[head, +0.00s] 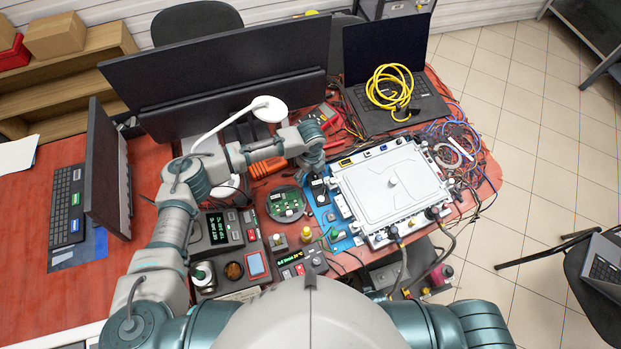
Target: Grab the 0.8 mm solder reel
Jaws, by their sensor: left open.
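I cannot pick out a 0.8 mm solder reel for certain; any label is too small to read. My left arm reaches across the red bench, and its gripper (315,163) points down above the bench, left of the white enclosure (390,183). The gripper is open, and I see nothing held in it. A round green circuit board (287,204) lies just below and left of it in the picture. The arm and gripper hide part of the bench behind them. My right gripper is out of view.
Behind stand a wide dark monitor (225,75) and a laptop with a yellow cable coil (392,86). A white lamp (269,108) stands close to my left forearm. Soldering station units (221,228) crowd the front. Loose wires (458,140) lie at the right edge.

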